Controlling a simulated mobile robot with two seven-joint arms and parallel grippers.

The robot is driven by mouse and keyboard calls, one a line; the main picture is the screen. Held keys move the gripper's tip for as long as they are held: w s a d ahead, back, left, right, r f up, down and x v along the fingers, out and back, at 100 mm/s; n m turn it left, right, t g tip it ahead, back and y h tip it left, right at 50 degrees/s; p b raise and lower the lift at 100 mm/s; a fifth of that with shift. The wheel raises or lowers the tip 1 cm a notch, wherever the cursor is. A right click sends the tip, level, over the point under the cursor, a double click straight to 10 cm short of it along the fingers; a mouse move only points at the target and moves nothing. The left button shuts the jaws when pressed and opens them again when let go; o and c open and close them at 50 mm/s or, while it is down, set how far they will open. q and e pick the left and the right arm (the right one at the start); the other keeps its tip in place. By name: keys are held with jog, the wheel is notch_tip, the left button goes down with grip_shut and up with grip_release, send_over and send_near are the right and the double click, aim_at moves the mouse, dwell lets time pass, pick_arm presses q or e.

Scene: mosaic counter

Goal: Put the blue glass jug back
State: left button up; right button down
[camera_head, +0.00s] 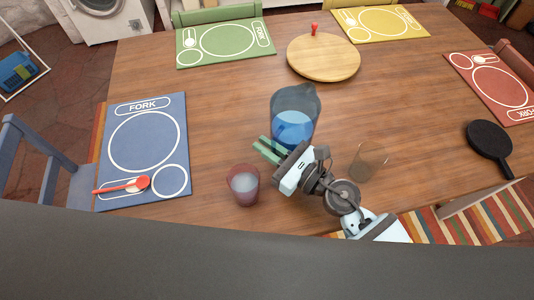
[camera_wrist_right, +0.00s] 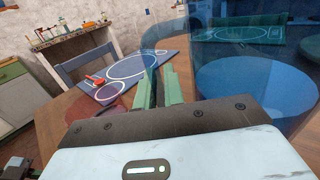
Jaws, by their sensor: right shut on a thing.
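The blue glass jug (camera_head: 296,108) is see-through, with a brighter blue lower part, and stands upright over the middle of the wooden table. It fills the right side of the right wrist view (camera_wrist_right: 255,85). My right gripper (camera_head: 268,150) reaches in from the lower right, its green fingers on the near left side of the jug. The fingers (camera_wrist_right: 158,88) are close together beside the jug's wall, shut on the jug, seemingly at its handle; the exact grip is hard to see through the glass. I cannot tell whether the jug's base touches the table.
A reddish glass (camera_head: 243,185) stands left of my right gripper, and a clear brownish glass (camera_head: 368,160) right of it. A blue placemat (camera_head: 175,125) with a red spoon lies left. A round wooden board (camera_head: 323,60) lies behind; a black pan (camera_head: 489,139) is at right.

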notch_tip(320, 180, down, 2)
jog(key=shift+f+b, duration=0.15)
jog(key=shift+b, duration=0.55)
jog(key=shift+f, duration=0.5)
jog(key=shift+r, duration=0.1)
jog(key=shift+b, duration=0.3)
jog(key=shift+f, duration=0.25)
jog(key=c, duration=1.5)
grip_release()
jog(key=shift+s, duration=0.1)
